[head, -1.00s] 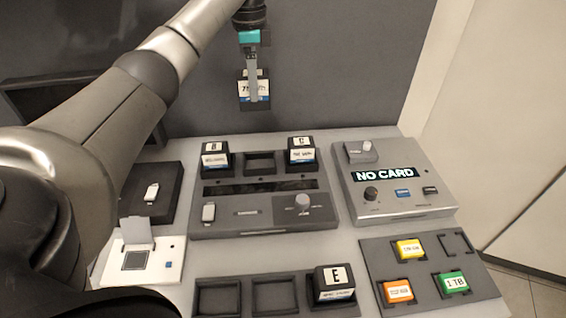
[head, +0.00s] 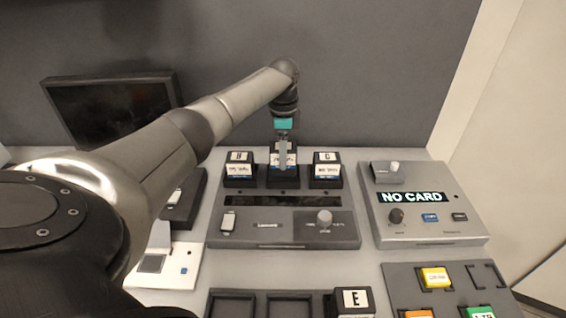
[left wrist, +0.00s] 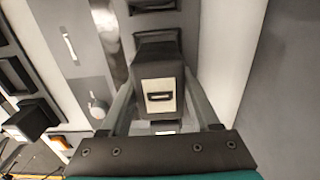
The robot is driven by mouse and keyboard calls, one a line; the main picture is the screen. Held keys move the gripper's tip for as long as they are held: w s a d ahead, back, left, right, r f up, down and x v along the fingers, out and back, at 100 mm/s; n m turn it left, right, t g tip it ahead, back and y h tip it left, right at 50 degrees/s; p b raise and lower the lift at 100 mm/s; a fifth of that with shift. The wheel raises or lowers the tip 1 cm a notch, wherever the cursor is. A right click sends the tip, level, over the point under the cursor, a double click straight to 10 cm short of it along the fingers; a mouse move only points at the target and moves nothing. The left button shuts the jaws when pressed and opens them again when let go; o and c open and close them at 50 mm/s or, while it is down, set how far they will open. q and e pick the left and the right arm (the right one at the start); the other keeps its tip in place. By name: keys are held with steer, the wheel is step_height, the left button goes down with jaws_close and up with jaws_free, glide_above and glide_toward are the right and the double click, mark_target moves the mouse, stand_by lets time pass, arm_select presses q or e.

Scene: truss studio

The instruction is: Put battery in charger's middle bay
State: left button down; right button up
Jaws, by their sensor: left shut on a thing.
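My left gripper (head: 283,158) is shut on a black battery (head: 274,172) with a white label. The battery is upright at the charger's middle bay, between the two other batteries; I cannot tell whether it is fully seated. In the left wrist view the battery (left wrist: 160,72) sits between the two fingers, and its top label faces the camera. The charger (head: 250,228) is a grey panel with a knob and a switch. Its left bay holds a battery marked H (head: 239,168), its right bay one marked C or G (head: 325,169). The middle bay is mostly hidden. My right gripper is out of view.
A front tray has two empty slots (head: 232,305) and a battery marked E (head: 355,301). A card reader reading NO CARD (head: 422,215) stands at right, with a card rack (head: 462,290) in front. A dark monitor (head: 112,112) is at back left.

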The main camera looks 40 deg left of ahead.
arm_select(q)
steer(key=shift+f, duration=1.55)
steer(key=shift+f, duration=0.15)
steer(key=shift+c, duration=0.6)
jaws_free()
step_height(320, 180, up, 12)
steer(key=shift+r+p, duration=0.15)
steer(key=shift+p, duration=0.35)
